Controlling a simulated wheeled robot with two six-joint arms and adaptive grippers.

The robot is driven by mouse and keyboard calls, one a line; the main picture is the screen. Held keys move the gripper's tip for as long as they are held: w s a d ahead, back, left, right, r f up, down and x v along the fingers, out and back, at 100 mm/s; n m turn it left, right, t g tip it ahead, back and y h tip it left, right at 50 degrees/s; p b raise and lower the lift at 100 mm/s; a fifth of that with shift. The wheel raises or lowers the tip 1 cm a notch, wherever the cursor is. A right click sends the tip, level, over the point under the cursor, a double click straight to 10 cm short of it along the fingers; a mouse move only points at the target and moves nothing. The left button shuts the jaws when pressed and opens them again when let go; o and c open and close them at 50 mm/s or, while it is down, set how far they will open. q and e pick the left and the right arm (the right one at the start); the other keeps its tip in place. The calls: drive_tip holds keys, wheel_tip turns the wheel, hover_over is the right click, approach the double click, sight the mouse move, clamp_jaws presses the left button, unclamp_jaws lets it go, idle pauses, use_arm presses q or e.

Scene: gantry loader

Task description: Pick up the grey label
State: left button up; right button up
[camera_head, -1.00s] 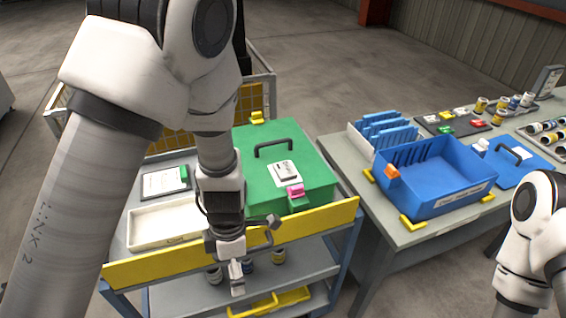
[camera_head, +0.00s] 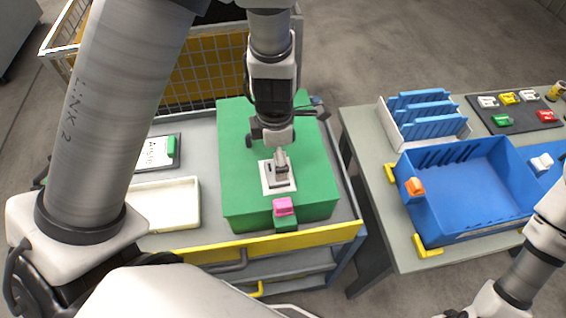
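A small pale grey-white label (camera_head: 267,188) with dark marks lies flat on top of the green box (camera_head: 238,180) on the cart. My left gripper (camera_head: 281,168) points down right over the label and hides part of it. Its fingers are too small and too overlapped with the label to show whether they are open or shut, or whether they touch it. A pink clip (camera_head: 284,206) sits at the box's front edge. My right arm is at the lower right, with its gripper not visible.
A white tray (camera_head: 196,205) and a card board (camera_head: 177,163) lie left of the box. On the right table (camera_head: 375,200) stand a blue bin (camera_head: 470,231) and a blue-slotted rack (camera_head: 384,118).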

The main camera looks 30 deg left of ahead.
sight(272, 175)
use_arm(q)
drive_tip(key=f, duration=0.1)
drive_tip(key=s+f, duration=0.1)
drive_tip(key=f+b, duration=0.1)
drive_tip(key=shift+s+a, duration=0.2)
drive_tip(key=shift+s, duration=0.1)
drive_tip(key=shift+w+f, duration=0.3)
drive_tip(key=shift+f, duration=0.25)
drive_tip(key=shift+w+f, duration=0.3)
drive_tip(key=shift+f, duration=0.2)
drive_tip(key=shift+w+d, duration=0.1)
drive_tip(key=shift+w, duration=0.1)
drive_tip(key=shift+s+r, duration=0.2)
drive_tip(key=shift+s, duration=0.25)
drive_tip(key=c, duration=1.1)
use_arm(e)
drive_tip(key=shift+s+f, duration=0.1)
drive_tip(key=shift+f, duration=0.6)
use_arm(q)
drive_tip(key=shift+w, duration=0.1)
